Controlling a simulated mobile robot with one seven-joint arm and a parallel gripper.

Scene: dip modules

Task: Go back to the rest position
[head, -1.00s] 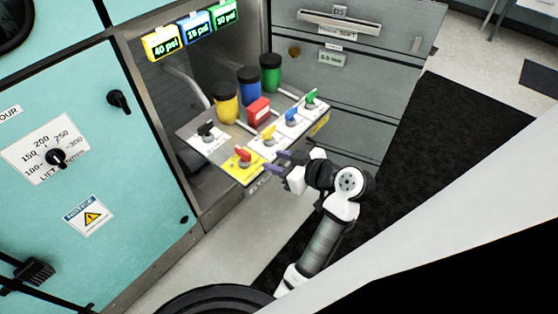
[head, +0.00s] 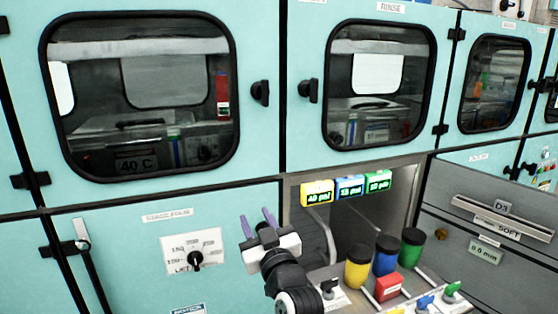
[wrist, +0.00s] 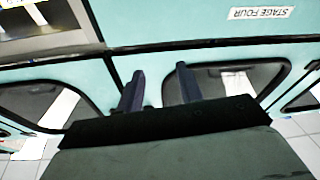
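My gripper (head: 258,222) is raised in front of the teal cabinet, pointing up, left of the open bay. Its two purple fingers are apart with nothing between them. In the wrist view the gripper (wrist: 160,88) also shows spread, empty fingers, with teal panels and dark windows beyond. The bay holds yellow (head: 358,267), blue (head: 385,255) and green (head: 411,249) canisters with black lids and a red block (head: 389,287). Part of the valve panel is cut off at the bottom of the head view.
Windowed teal doors (head: 262,40) with black latches stand above. A dial plate (head: 193,251) is left of my gripper. Pressure displays (head: 349,187) hang at the bay's top. A grey drawer front (head: 500,217) is at right. Open space lies before the upper doors.

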